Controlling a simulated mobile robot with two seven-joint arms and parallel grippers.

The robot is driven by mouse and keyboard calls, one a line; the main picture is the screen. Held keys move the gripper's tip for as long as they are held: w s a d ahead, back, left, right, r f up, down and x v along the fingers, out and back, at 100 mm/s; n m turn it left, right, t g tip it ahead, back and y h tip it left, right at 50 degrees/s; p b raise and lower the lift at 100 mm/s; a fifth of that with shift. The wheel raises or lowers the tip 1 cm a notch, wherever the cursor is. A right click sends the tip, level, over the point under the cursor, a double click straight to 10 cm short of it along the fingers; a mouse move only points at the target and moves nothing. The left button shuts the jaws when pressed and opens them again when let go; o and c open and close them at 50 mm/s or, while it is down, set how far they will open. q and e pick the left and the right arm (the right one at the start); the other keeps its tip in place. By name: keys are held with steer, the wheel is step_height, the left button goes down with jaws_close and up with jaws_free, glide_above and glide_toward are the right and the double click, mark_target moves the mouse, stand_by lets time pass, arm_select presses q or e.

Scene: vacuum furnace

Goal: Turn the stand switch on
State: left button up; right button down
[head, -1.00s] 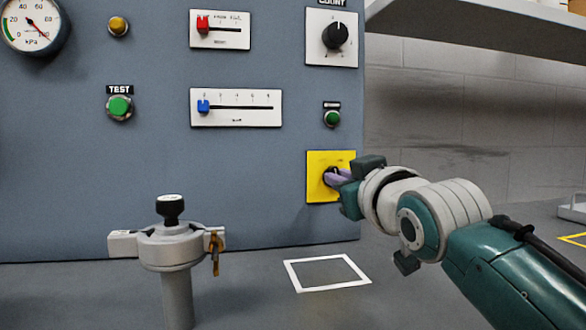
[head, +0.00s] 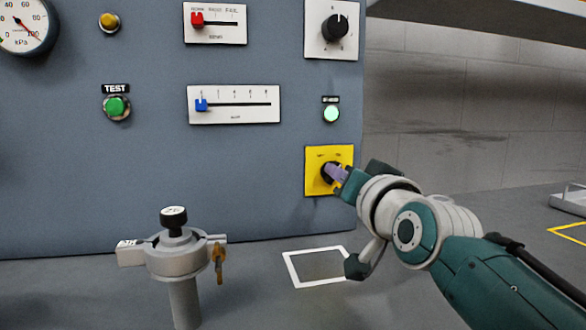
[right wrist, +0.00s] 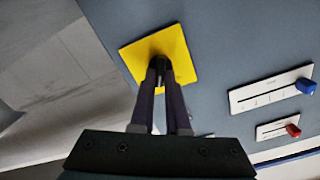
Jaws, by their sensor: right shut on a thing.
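A black rotary switch (head: 326,171) sits on a yellow plate (head: 316,187) at the lower right of the blue-grey panel. My right gripper (head: 335,174) reaches in from the right and is shut on the switch knob. In the right wrist view, its two purple fingers close on the dark knob (right wrist: 163,70) in the middle of the yellow plate (right wrist: 184,50). The fingers hide part of the knob. The green lamp (head: 331,113) above the yellow plate is bright. My left gripper is out of view.
The panel also carries a green TEST button (head: 116,107), a red slider (head: 197,20), a blue slider (head: 201,105), a black dial (head: 335,28) and a gauge (head: 22,24). A grey post clamp (head: 177,262) stands in front. A white floor square (head: 290,268) lies nearby.

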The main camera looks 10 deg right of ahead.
steer(key=shift+m, duration=0.3)
steer(key=c, duration=0.9)
jaws_free()
steer(key=s+p, duration=0.3)
steer(key=s, duration=0.7)
steer(key=shift+d, duration=0.15)
